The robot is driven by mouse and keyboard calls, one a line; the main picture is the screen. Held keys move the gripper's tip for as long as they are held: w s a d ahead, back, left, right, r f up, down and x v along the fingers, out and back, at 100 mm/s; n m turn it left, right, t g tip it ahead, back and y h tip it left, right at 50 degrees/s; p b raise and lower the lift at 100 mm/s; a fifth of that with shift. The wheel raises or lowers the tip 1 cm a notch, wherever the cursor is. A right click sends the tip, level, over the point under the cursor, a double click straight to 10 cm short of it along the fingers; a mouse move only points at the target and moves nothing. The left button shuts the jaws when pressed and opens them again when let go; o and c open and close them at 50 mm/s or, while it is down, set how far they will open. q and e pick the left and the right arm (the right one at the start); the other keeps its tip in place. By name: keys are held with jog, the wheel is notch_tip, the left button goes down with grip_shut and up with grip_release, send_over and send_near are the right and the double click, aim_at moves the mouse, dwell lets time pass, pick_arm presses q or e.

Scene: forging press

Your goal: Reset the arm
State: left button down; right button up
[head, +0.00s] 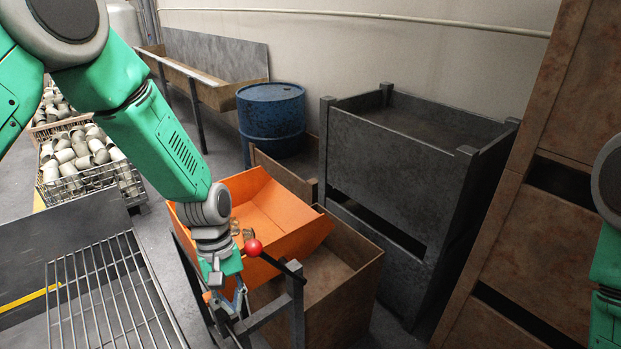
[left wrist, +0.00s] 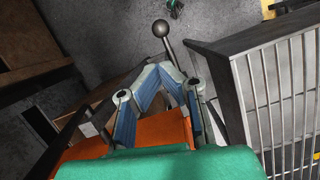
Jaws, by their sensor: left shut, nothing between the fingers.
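My left arm comes in from the left in the head view and reaches down. Its gripper (head: 231,304) is low in the middle, beside the orange tilted bin (head: 268,210) and a dark metal frame. The left wrist view shows the gripper's blue-padded fingers (left wrist: 160,72) drawn together at the tips, with nothing between them. A red ball knob (head: 253,248) stands close to the gripper in the head view. A dark ball on a rod (left wrist: 160,29) lies just beyond the fingertips in the wrist view. Only part of my right arm shows at the right edge; its gripper is hidden.
A metal grate (head: 112,300) lies at the lower left. Wire baskets of grey pipe fittings (head: 85,160) stand behind it. A brown open box (head: 345,285) is beside the orange bin. A dark metal crate (head: 395,150), a blue drum (head: 271,115) and rusty panels (head: 545,250) stand around.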

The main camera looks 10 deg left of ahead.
pick_arm(q)
jog(key=s+a+f+m+t+y+b, duration=0.1)
jog(key=s+f+m+b, duration=0.3)
jog(key=s+f+b, duration=0.4)
jog(key=s+a+f+m+t+y+b, duration=0.1)
jog(key=s+f+b, duration=0.6)
jog(key=s+f, duration=0.7)
notch_tip(320, 180, down, 5)
jog(key=a+m+t, duration=0.1)
jog(key=a+m, duration=0.1)
jog(key=m, duration=0.1)
jog(key=shift+m+b, duration=0.3)
jog(key=shift+b, duration=0.05)
jog(key=shift+w+a+f, duration=0.1)
jog(key=shift+w+f, duration=0.05)
jog(key=shift+w, duration=0.05)
